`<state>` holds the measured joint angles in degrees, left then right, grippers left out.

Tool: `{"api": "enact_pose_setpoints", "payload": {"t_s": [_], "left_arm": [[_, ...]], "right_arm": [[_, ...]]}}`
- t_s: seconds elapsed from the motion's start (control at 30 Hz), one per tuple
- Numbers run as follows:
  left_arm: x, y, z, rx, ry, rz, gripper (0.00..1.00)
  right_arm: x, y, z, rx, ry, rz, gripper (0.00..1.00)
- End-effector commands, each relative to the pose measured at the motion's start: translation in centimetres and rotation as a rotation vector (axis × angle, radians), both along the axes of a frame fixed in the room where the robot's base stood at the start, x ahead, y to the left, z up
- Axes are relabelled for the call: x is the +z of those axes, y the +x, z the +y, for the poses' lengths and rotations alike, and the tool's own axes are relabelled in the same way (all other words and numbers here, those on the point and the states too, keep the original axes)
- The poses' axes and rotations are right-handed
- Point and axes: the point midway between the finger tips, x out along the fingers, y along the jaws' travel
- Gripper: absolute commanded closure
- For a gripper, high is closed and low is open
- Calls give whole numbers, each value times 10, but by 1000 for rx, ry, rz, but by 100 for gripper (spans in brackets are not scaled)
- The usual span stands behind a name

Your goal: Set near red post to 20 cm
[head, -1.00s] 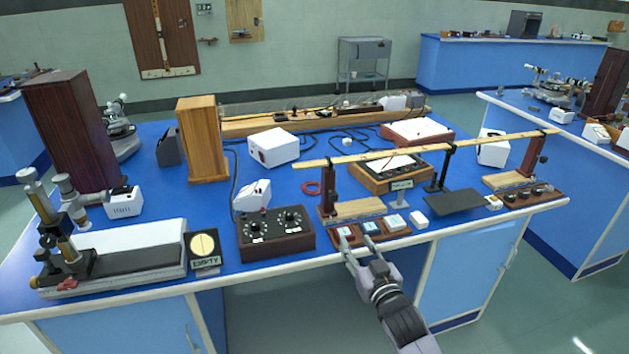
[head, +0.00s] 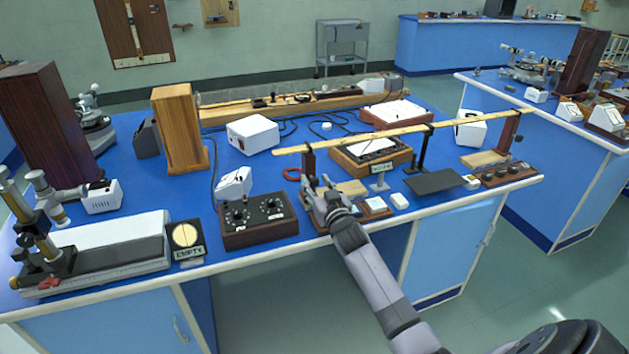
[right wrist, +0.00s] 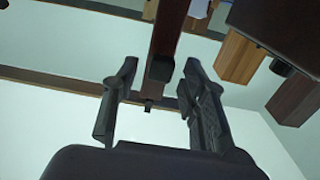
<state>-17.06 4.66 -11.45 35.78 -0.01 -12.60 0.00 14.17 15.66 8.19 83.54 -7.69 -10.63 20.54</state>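The near red post (head: 309,163) is dark red-brown and upright on a wooden base (head: 352,188). It stands under the left part of a long wooden beam (head: 375,138). A similar far red post (head: 510,128) stands under the beam's right end. My right gripper (head: 322,188) is open, low in front of the near post and partly hiding it. In the right wrist view a dark red-brown post (right wrist: 170,30) with a black knob (right wrist: 160,68) shows between the two spread fingers (right wrist: 160,100). I cannot tell if they touch it. No scale reading is legible. My left gripper is out of view.
A black stand (head: 423,150) is under the beam's middle. A dark control box (head: 258,220) with two dials is left of my gripper. A tray with white-topped buttons (head: 375,205) and a white block (head: 399,201) lie to its right. A dark plate (head: 436,181) lies farther right.

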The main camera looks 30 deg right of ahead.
Motion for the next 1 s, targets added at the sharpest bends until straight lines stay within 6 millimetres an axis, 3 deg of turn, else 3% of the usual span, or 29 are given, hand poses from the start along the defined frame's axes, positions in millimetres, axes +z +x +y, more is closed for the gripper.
{"api": "enact_pose_setpoints", "payload": {"t_s": [0.2, 0.53, 1.0], "left_arm": [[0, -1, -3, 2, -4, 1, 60], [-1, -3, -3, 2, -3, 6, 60], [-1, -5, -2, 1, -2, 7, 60]], "right_arm": [[0, 16, -4, 0, -1, 1, 60], [0, 18, -4, 0, -1, 0, 60], [0, 18, -4, 0, 0, 1, 91]]}}
